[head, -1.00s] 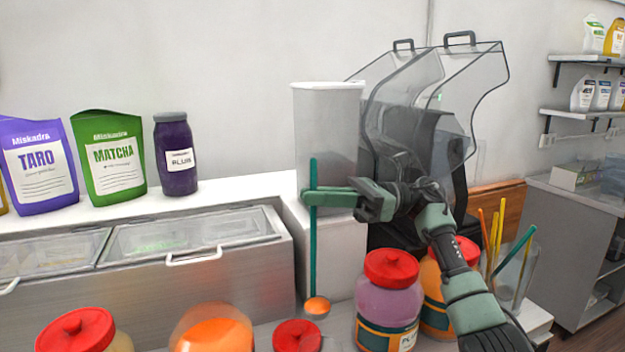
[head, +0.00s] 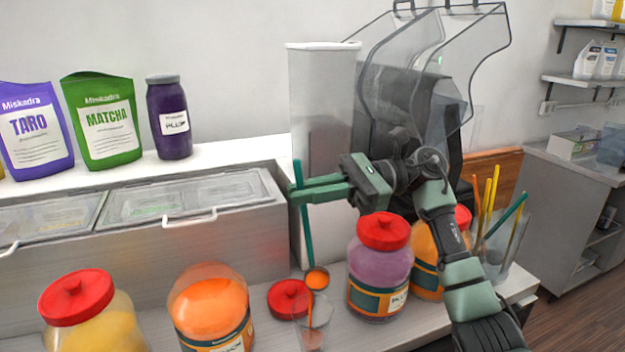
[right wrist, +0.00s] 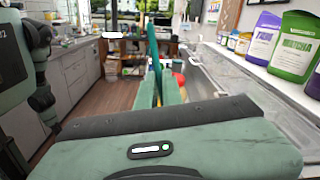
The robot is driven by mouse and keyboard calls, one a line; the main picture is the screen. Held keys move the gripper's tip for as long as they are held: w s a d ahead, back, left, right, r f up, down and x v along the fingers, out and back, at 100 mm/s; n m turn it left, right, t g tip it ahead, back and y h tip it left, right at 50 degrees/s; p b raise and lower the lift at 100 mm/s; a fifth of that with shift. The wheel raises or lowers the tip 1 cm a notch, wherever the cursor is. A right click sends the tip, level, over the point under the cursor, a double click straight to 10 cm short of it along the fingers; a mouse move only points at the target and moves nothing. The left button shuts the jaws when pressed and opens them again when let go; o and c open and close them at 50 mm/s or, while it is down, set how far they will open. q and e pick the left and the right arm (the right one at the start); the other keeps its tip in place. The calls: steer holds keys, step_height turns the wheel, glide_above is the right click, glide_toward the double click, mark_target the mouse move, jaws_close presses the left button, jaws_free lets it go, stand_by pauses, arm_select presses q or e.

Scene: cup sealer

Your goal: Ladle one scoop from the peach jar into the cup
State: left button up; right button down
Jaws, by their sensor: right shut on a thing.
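My right gripper (head: 300,190) is shut on the teal handle of the ladle (head: 306,235), which hangs down, slightly tilted. The ladle's bowl at its lower end holds orange contents. In the head view the bowl appears just above the clear cup (head: 314,338), beside the red lid (head: 288,299). The cup stands at the bottom edge and is partly cut off. The open peach jar (head: 212,308), with orange contents, stands left of the cup. The teal handle also shows in the right wrist view (right wrist: 154,62). My left gripper is in neither view.
A yellow jar (head: 90,315) with a red lid stands at left. A purple plum jar (head: 380,270) and another orange jar (head: 427,262) stand right of the ladle. A clear holder (head: 505,250) with coloured sticks is further right. A tall white container (head: 322,110) stands behind the gripper.

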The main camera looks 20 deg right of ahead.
arm_select(q)
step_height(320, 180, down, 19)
steer(key=b, duration=1.8)
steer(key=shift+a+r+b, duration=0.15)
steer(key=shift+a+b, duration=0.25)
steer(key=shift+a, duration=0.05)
arm_select(e)
steer(key=s+a+f+n+t+h, duration=0.2)
steer(key=s+a+f+n+h, duration=0.1)
steer(key=s+f, duration=0.5)
steer(key=s+a+f+n+t+h, duration=0.2)
steer(key=s+a+f+n+h, duration=0.1)
steer(key=s+a+f+n, duration=0.2)
steer(key=shift+s+a+f+h, duration=0.4)
steer(key=shift+s+a+f, duration=0.95)
steer(key=shift+a+f, duration=0.15)
steer(key=shift+d, duration=0.1)
